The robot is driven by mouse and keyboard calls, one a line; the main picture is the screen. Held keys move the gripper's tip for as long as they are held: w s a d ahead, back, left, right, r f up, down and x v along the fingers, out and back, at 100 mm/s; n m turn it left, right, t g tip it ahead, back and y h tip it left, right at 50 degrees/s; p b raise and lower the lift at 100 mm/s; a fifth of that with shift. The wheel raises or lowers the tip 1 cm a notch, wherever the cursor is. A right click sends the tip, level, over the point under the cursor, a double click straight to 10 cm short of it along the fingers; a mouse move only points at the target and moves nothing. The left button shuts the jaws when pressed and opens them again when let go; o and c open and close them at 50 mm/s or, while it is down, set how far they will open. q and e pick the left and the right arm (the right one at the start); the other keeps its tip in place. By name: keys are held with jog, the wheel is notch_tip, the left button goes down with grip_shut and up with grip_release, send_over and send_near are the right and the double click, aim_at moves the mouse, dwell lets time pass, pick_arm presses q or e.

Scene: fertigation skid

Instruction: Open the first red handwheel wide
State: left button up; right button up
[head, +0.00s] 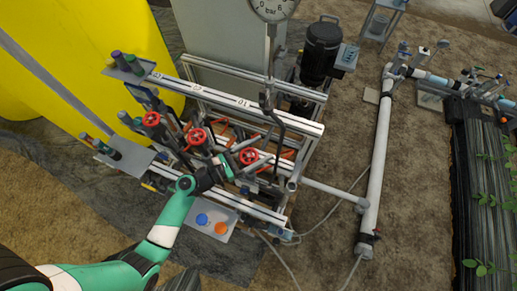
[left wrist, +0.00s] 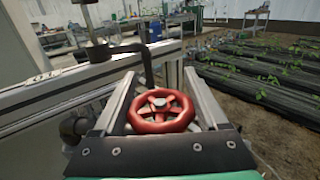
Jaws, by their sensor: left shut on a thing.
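Three red handwheels stand in a row on the skid: the left one (head: 151,118), the middle one (head: 196,136) and the right one (head: 249,156). My left gripper (head: 234,165) reaches the right handwheel from its left side and is shut on it. In the left wrist view a red handwheel (left wrist: 160,115) with a grey hub lies between the two fingers, which touch its rim on either side. The valve body below it is mostly hidden. My right gripper is not in view.
Grey rails (head: 232,103) run behind the handwheels. A gauge (head: 272,8) stands above, a black motor (head: 321,50) at the back right. A plate with blue and orange buttons (head: 221,228) sits in front. Large yellow tanks (head: 95,50) stand left.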

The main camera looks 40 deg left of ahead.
pick_arm(q)
jog(key=shift+n+y, duration=0.3)
jog(key=shift+y, duration=0.1)
jog(key=a+n+g+y+b, duration=0.1)
jog(key=n+g+y, duration=0.1)
jog(key=n+y, duration=0.2)
jog(key=s+a+n+g+y+b, duration=0.1)
jog(key=n+g+y+b, duration=0.1)
jog(key=n+y, duration=0.3)
jog(key=a+n+g+y+b, duration=0.1)
jog(key=n+g+y+b, duration=0.1)
jog(key=y, duration=0.7)
jog(key=shift+s+a+f+n+g+y, duration=0.1)
jog(key=shift+a+n+g+y, duration=0.2)
jog(key=shift+n, duration=0.35)
jog(key=shift+s+d+f+n+g+y, duration=0.1)
jog(key=shift+n+g, duration=0.3)
jog(key=shift+n, duration=0.25)
jog(key=shift+s+a+r+n+g+y+b, duration=0.1)
jog(key=shift+n+g+y+b, duration=0.15)
jog(key=shift+n+g+b, duration=0.15)
jog(key=shift+s+a+r+n+g+y+b, duration=0.1)
jog(key=shift+n+g+y+b, duration=0.2)
jog(key=shift+g, duration=0.2)
